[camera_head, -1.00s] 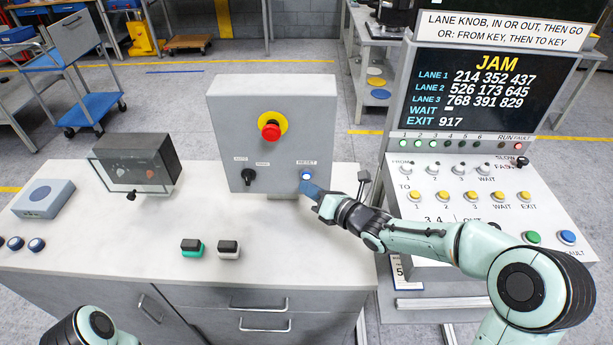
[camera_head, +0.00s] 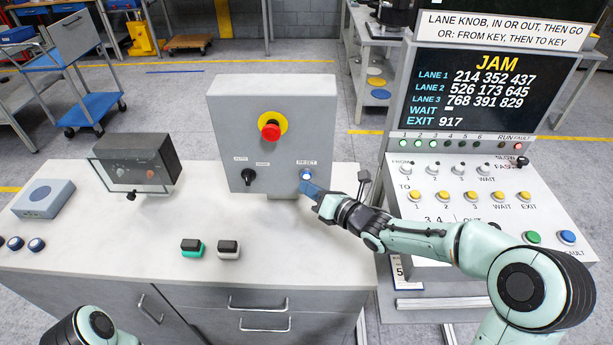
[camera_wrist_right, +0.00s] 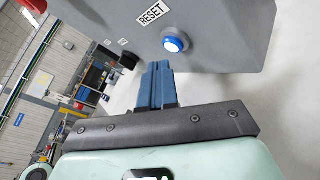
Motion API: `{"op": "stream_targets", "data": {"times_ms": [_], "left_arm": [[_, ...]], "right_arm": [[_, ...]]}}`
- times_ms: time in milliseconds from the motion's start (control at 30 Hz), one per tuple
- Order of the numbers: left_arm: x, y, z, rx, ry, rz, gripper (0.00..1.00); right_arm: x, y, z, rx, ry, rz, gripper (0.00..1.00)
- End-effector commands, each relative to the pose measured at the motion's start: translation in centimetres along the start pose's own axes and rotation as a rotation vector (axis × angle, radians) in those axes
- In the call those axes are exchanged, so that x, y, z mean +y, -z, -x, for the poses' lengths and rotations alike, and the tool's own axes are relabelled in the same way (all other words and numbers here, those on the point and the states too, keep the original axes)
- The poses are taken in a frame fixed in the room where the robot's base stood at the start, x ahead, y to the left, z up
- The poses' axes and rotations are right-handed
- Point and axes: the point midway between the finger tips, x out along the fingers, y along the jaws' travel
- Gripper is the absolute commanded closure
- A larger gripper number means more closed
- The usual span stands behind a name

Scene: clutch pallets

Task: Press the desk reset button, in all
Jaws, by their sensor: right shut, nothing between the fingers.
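The desk reset button (camera_head: 306,174) is a round blue button with a lit white centre, under a RESET label on the front of a grey control box (camera_head: 270,105). It also shows in the right wrist view (camera_wrist_right: 174,44), below the RESET label. My right gripper (camera_head: 304,189) is shut and empty, its blue fingertips just below the button. In the right wrist view the closed fingers (camera_wrist_right: 158,68) end close to the button, a little to its lower left, with the button face uncovered. My left gripper is out of view; only part of the left arm shows at the bottom left.
The box also carries a red emergency button (camera_head: 270,131) on yellow and a black selector knob (camera_head: 248,176). A screen (camera_head: 492,92) reads JAM above a sloped button panel (camera_head: 475,180) at the right. Two small blocks and a dark-covered box (camera_head: 136,163) stand on the white desk (camera_head: 290,245).

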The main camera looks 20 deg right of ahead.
Motion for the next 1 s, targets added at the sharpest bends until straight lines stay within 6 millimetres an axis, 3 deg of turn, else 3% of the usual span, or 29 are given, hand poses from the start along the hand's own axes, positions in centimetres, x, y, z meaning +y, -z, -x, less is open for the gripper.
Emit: {"op": "stream_targets", "data": {"times_ms": [1000], "left_arm": [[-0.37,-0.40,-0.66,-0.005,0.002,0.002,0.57]], "right_arm": [[-0.43,-0.45,-0.61,0.000,0.000,0.000,1.00]]}}
